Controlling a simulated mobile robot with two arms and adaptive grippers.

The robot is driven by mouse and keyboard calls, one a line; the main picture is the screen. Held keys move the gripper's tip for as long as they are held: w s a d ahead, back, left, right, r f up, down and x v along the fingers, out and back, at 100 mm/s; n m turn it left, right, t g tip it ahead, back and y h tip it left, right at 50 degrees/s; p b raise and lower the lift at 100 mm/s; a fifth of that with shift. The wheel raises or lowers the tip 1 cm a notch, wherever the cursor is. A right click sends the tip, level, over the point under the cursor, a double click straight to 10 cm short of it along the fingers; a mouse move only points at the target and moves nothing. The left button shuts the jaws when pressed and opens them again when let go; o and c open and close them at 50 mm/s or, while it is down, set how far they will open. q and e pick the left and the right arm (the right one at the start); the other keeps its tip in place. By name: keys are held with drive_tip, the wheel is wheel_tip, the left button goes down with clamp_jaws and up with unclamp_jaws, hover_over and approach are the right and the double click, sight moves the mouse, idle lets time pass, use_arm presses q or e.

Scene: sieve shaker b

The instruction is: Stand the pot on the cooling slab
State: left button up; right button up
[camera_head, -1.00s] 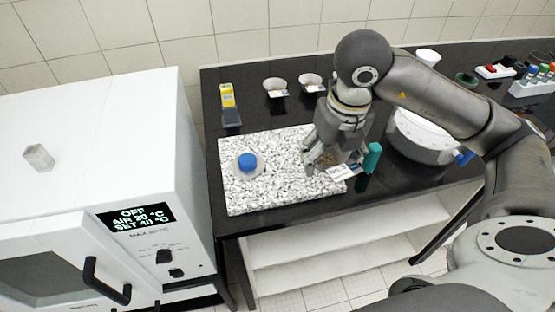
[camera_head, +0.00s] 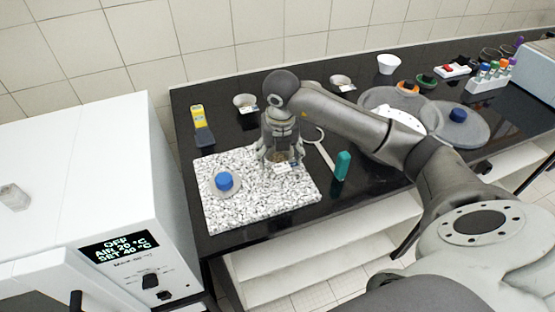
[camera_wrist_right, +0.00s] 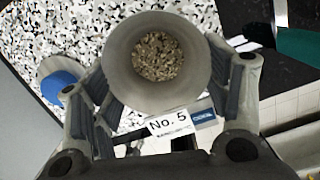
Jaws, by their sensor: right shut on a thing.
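The pot (camera_wrist_right: 158,62) is a small grey cup with grainy brown-grey contents and a "No. 5" label. My right gripper (camera_head: 279,158) is shut on it, with a finger on each side in the right wrist view. The pot looks upright. In the head view the pot (camera_head: 283,165) is over the right back part of the cooling slab (camera_head: 260,200), a black-and-white speckled plate. Whether its base touches the slab is hidden. My left gripper is out of view.
A blue-topped item (camera_head: 224,182) occupies the slab's left part; the slab's front is clear. A teal block (camera_head: 342,165) stands right of the slab. A yellow-and-dark device (camera_head: 202,125) and a white bowl (camera_head: 245,103) are behind. A white oven (camera_head: 90,190) stands left.

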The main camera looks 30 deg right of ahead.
sight(278, 164)
drive_tip(key=shift+w+f, duration=0.2)
drive_tip(key=shift+f, duration=0.05)
drive_tip(key=f+p, duration=0.2)
drive_tip(key=f, duration=0.1)
drive_tip(key=shift+w+d, duration=0.1)
drive_tip(key=shift+w, duration=0.1)
drive_tip(key=shift+f, duration=0.35)
drive_tip(key=shift+f, duration=0.2)
drive_tip(key=o, duration=1)
drive_tip(key=shift+r, duration=0.1)
drive_tip(key=shift+r, duration=0.1)
